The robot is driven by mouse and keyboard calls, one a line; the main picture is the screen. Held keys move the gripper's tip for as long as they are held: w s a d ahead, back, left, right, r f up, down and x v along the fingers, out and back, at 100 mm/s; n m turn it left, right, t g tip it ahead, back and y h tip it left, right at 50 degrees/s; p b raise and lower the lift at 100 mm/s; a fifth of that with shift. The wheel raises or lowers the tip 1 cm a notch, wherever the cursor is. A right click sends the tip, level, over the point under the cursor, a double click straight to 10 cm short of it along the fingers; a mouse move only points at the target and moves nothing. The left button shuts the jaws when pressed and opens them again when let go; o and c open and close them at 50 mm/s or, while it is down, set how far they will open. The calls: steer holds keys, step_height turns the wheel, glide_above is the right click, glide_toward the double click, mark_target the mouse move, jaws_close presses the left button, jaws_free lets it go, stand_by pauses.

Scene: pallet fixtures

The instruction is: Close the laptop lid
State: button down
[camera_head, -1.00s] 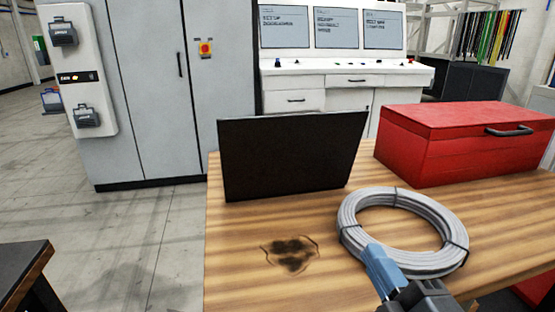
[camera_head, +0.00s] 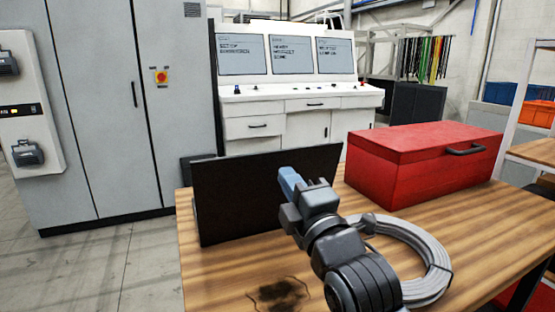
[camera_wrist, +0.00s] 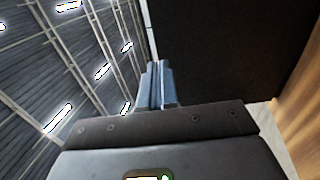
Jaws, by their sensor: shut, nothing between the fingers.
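The laptop (camera_head: 240,195) stands on the wooden table with its dark lid upright; I see the lid's plain face, and its keyboard part is hidden. In the wrist view the dark lid (camera_wrist: 230,50) fills the upper right. My gripper (camera_head: 287,182) is in front of the lid's right part, near its upper half. Its blue fingers are together and empty, and they also show in the wrist view (camera_wrist: 156,85) beside the lid's edge. I cannot tell whether they touch the lid.
A coil of grey cable (camera_head: 432,262) lies on the wooden table (camera_head: 215,275) under my arm. A red toolbox (camera_head: 425,165) stands to the right of the laptop. A dark stain (camera_head: 278,293) marks the table front. A white console (camera_head: 300,105) stands behind.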

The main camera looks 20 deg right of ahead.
mark_target(272, 154)
steer(key=x, duration=0.5)
steer(key=shift+w+r+p, duration=0.1)
steer(key=shift+w+p, duration=0.2)
steer(key=shift+p, duration=0.1)
steer(key=shift+w, duration=0.1)
